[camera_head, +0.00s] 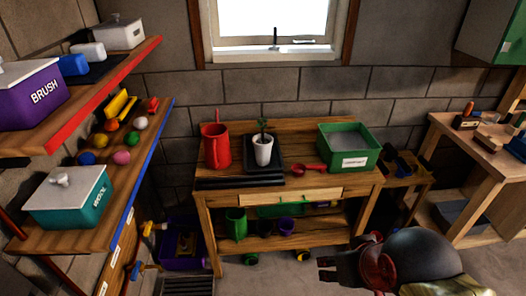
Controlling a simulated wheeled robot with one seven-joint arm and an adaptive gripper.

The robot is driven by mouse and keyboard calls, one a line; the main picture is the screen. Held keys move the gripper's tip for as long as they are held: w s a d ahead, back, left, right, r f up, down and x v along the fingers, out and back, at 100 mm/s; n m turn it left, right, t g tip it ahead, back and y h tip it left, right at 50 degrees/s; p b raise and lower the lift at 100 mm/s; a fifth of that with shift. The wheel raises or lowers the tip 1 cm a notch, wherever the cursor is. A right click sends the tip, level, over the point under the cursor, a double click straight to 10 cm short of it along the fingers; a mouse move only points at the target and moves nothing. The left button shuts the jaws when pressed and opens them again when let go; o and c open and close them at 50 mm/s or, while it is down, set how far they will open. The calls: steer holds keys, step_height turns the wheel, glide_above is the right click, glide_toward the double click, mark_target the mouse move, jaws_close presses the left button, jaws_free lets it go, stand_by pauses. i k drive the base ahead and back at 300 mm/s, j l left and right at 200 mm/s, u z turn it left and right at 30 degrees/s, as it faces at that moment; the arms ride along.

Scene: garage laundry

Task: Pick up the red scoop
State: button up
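The red scoop (317,169) lies on the wooden potting table (225,193), near its front edge. It sits between a black tray (249,170) holding a white potted plant and a green bin (348,147). My gripper (325,268) is at the lower right of the view, dark and pointing left. It is in front of the table and nearer the camera than the scoop, well apart from it. Its fingers are small and dark, so I cannot tell if they are open. I see nothing held in it.
A red watering can (215,146) stands at the table's left. The lower shelf holds a green pot (236,223) and smaller pots. Wall shelves (110,208) with boxes and balls stick out at left. A workbench (470,175) stands at right. Open floor lies before the table.

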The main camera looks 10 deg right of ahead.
mark_target(298, 170)
steer(key=i+l, duration=0.2)
steer(key=i, duration=0.2)
steer(key=i+l, duration=0.2)
steer(key=i, duration=0.2)
steer(key=i+l, duration=0.2)
steer(key=i, duration=0.2)
steer(key=i+l, duration=0.15)
steer(key=i, duration=0.25)
